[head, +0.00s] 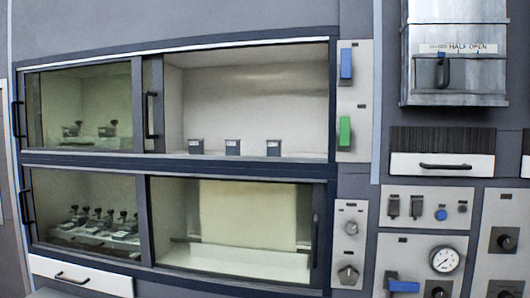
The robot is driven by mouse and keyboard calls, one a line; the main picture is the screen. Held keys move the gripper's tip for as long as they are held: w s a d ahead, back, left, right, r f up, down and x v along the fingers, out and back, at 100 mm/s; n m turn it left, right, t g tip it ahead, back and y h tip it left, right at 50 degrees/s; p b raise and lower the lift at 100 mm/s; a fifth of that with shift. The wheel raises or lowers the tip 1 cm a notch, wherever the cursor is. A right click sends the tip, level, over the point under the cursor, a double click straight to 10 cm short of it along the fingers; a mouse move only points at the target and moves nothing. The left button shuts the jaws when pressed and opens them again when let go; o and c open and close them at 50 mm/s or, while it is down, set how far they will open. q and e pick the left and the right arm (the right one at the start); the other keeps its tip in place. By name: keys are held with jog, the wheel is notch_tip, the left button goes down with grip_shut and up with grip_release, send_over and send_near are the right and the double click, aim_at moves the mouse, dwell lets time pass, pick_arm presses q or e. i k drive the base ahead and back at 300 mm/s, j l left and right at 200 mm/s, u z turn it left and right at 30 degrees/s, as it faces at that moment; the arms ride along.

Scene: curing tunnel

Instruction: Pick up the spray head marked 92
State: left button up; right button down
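No spray head has a readable 92 in the head view. In the upper left bay, behind glass, two dark fittings that look like spray heads (72,130) stand on a light base. In the lower left bay, several similar dark fittings (96,217) stand in a row on pale trays (112,240), behind glass. Three small dark blocks with white labels (232,147) stand apart on the ledge of the upper right bay; their labels are too small to read. Neither of my grippers is in view.
The upper bay's sliding pane with a black handle (151,115) is at the left, and its right part looks open. The lower right pane (316,240) looks closed.

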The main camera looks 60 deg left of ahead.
aim_at(233, 146)
jog(key=u, duration=2.05)
